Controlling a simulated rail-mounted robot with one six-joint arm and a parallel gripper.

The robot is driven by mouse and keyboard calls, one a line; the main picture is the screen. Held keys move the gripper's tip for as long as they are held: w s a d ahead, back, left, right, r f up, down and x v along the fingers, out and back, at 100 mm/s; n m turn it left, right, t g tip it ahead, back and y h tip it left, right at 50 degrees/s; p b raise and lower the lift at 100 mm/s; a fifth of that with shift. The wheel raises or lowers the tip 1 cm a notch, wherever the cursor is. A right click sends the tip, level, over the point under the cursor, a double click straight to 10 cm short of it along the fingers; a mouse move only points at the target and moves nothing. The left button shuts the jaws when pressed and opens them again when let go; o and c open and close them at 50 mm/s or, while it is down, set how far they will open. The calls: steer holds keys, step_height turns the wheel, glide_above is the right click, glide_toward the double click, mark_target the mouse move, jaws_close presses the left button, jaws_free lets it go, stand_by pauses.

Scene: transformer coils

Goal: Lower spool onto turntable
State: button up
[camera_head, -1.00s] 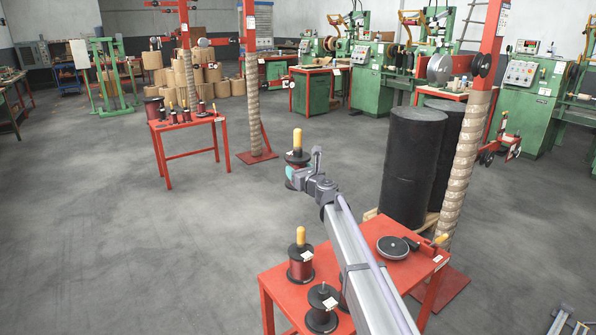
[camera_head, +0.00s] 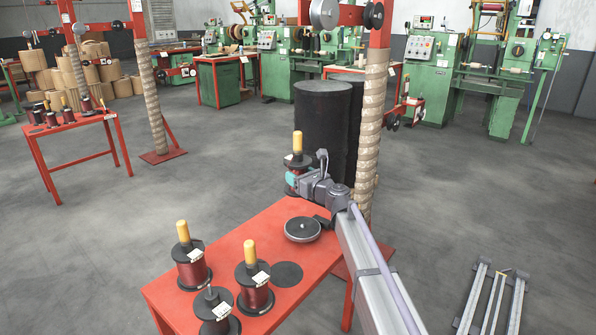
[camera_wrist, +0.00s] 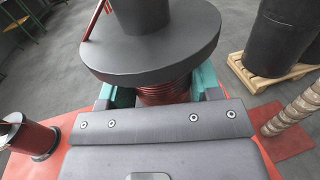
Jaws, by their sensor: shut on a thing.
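The spool (camera_head: 297,163) has dark flanges, a red winding and a yellow top. It is upright in my gripper (camera_head: 294,180), above the red table's far end. In the wrist view, the teal fingers (camera_wrist: 162,97) are shut on the red winding (camera_wrist: 163,92) under the wide upper flange (camera_wrist: 150,58). The turntable is hidden there.
Three spools stand at the red table's (camera_head: 232,249) near left end: one left (camera_head: 191,267), one right (camera_head: 253,290), one in front (camera_head: 216,318). A flat dark disc (camera_head: 287,274) lies beside them. A wrapped post (camera_head: 370,140) and black drums (camera_head: 322,125) stand behind the table.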

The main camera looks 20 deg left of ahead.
steer(key=shift+n+g+y, duration=0.3)
steer(key=shift+n+g, duration=0.1)
steer(key=shift+g, duration=0.2)
steer(key=f+b, duration=0.1)
steer(key=s+d+f+b, duration=0.1)
steer(key=f, duration=0.1)
steer(key=s+d+f+b, duration=0.1)
steer(key=f, duration=0.1)
steer(key=shift+s+d, duration=0.2)
step_height(320, 180, down, 6)
steer(key=b, duration=0.5)
steer(key=shift+s+d+r+b, duration=0.1)
steer(key=shift+r+b, duration=0.15)
steer(key=shift+b, duration=0.1)
steer(key=shift+f+b, duration=0.65)
steer(key=shift+b, duration=0.05)
steer(key=o, duration=1.1)
steer(key=v, duration=1.1)
